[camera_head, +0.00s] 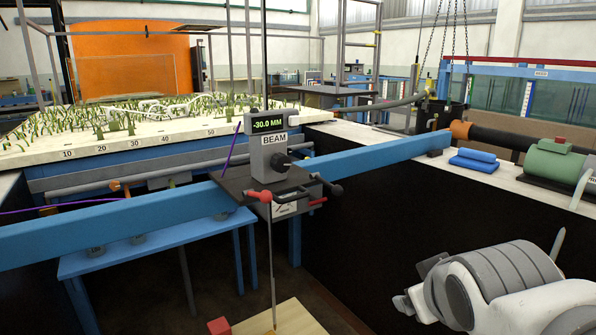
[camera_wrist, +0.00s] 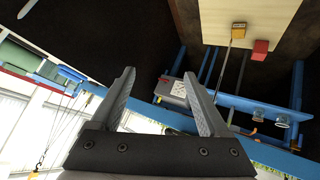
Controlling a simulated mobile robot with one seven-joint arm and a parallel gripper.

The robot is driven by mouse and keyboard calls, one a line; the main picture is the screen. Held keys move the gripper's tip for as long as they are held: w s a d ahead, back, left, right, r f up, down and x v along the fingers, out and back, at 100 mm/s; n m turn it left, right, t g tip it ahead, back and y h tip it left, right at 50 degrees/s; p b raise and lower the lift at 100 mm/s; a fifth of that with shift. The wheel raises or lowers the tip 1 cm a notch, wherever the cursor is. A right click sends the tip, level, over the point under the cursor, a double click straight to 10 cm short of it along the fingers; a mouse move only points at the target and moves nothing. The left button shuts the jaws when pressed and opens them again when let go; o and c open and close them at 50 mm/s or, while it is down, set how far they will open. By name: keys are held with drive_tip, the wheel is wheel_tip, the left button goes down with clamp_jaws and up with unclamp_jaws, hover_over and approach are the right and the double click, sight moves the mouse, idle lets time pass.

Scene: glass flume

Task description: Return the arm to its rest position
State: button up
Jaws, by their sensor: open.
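My arm shows at the lower right of the head view, white with grey bands. In the wrist view my gripper (camera_wrist: 160,98) has its two dark fingers spread apart, with nothing between them. The view there is turned over, with a dark surface beyond the fingertips. The fingers are clear of the blue beam (camera_head: 380,153) and of the gauge carriage (camera_head: 270,150) on it. The gauge display reads -30.0 MM.
A thin rod (camera_head: 271,260) hangs from the carriage to a pale board (camera_head: 290,320) with a red block (camera_head: 219,326). Folded blue cloths (camera_head: 474,160) and a green pump (camera_head: 553,165) are on the ledge at right. A planted bed (camera_head: 130,125) lies behind.

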drive_tip(key=s+a+f+m+g+y+p, duration=0.1)
drive_tip(key=s+a+f+m+g+y, duration=0.2)
drive_tip(key=s, duration=0.5)
wheel_tip(320, 180, up, 22)
drive_tip(key=a+h+p, duration=0.1)
drive_tip(key=p, duration=2)
drive_tip(key=shift+g+p, duration=0.3)
drive_tip(key=shift+p, duration=0.1)
drive_tip(key=shift+a, duration=0.1)
